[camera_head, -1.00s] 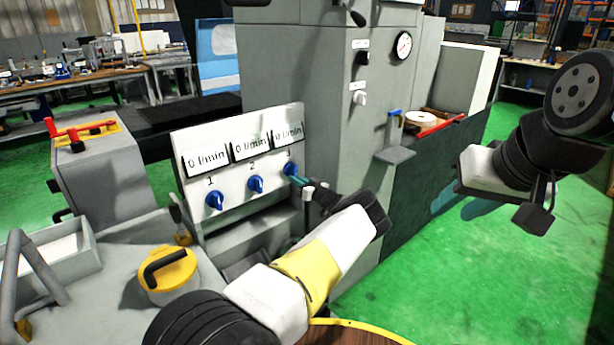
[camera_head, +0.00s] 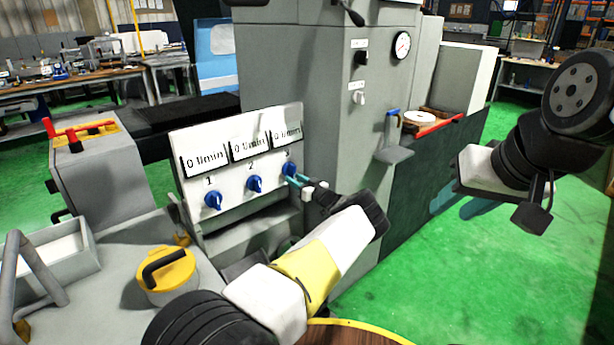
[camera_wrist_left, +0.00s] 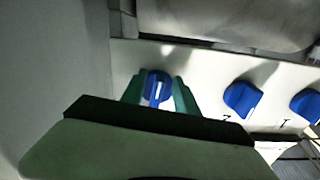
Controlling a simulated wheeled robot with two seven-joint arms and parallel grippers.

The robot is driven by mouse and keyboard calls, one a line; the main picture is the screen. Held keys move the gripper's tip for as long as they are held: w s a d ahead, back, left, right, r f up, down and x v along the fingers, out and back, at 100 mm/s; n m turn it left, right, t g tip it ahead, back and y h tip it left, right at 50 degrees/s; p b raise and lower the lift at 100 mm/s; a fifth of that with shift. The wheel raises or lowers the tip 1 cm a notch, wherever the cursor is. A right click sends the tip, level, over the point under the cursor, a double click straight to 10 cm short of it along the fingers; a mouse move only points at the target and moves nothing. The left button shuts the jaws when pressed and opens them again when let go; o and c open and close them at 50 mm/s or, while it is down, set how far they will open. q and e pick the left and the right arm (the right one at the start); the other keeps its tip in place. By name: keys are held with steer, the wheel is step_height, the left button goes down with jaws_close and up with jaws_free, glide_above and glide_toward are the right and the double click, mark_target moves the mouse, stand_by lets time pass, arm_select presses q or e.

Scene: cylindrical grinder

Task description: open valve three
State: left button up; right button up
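The blue knob of valve three (camera_head: 289,169) is the rightmost of three on a white panel. My left gripper (camera_head: 297,179) is at this knob, its green fingers spread apart. In the left wrist view the knob (camera_wrist_left: 157,88) sits between the fingertips, one on each side, with its ridge pointing roughly along the fingers. I cannot tell whether the fingers touch it. The display above valve three (camera_head: 286,135) seems to read 0 l/min.
The knobs of valve two (camera_head: 255,184) and valve one (camera_head: 213,200) are to the left on the panel (camera_head: 232,206). The grey machine cabinet (camera_head: 330,110) stands close on the right. A yellow-lidded container (camera_head: 166,272) is at the front left.

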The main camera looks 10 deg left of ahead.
arm_select(q)
steer(key=v, duration=0.7)
steer(key=shift+s+d, duration=0.25)
steer(key=shift+d, duration=0.05)
